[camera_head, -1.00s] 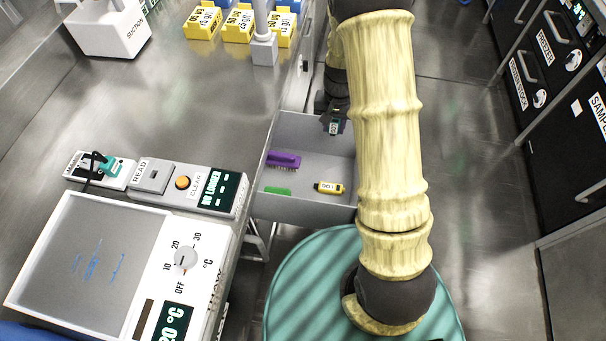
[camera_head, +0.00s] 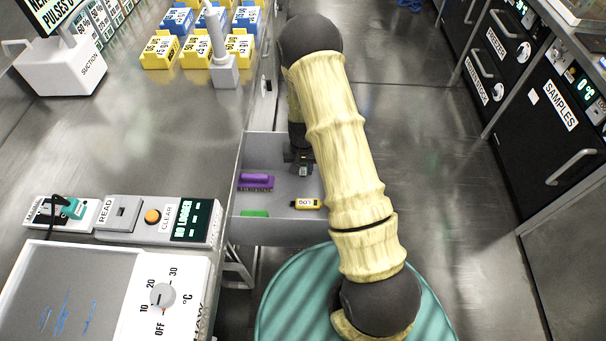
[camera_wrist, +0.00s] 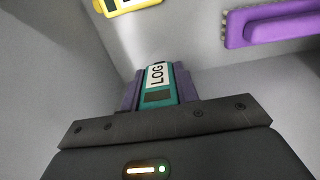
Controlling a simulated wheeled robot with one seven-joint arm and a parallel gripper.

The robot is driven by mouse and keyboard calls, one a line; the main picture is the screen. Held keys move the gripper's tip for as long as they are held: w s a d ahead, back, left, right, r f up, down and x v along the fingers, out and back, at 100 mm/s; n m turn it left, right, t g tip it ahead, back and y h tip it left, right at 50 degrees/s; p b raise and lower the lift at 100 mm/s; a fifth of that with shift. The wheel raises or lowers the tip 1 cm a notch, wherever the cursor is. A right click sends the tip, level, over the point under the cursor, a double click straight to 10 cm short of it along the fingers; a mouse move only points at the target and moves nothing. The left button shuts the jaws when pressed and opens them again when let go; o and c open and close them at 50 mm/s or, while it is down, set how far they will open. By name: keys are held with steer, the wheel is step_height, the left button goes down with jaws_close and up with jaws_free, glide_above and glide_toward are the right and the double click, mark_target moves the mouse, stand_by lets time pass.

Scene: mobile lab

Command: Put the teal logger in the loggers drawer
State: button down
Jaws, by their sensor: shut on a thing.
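The teal logger (camera_wrist: 158,84), with a white LOG label, is held between the purple-padded fingers of my gripper (camera_wrist: 157,88) in the wrist view. In the head view my gripper (camera_head: 303,166) is over the open drawer (camera_head: 275,223), at its right far part. The grey drawer walls and floor surround it in the wrist view. Inside the drawer lie a yellow logger (camera_head: 306,203), a purple thing (camera_head: 256,181) and a green thing (camera_head: 254,213). Whether the teal logger touches the drawer floor cannot be told.
The bench (camera_head: 150,130) borders the drawer on the left. A reader (camera_head: 160,218) showing NO LOGGER stands on it, with a teal plug (camera_head: 72,208) in a socket block beside it. Yellow and blue boxes (camera_head: 200,45) stand at the back. Floor at right is clear.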

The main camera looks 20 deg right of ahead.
mark_target(303, 175)
steer(key=shift+f, duration=1.95)
steer(key=shift+b, duration=0.3)
steer(key=c, duration=1.1)
jaws_free()
steer(key=shift+f, duration=0.1)
steer(key=shift+o, duration=0.2)
step_height(303, 175, up, 12)
steer(key=shift+r+p, duration=0.15)
steer(key=shift+p, duration=0.7)
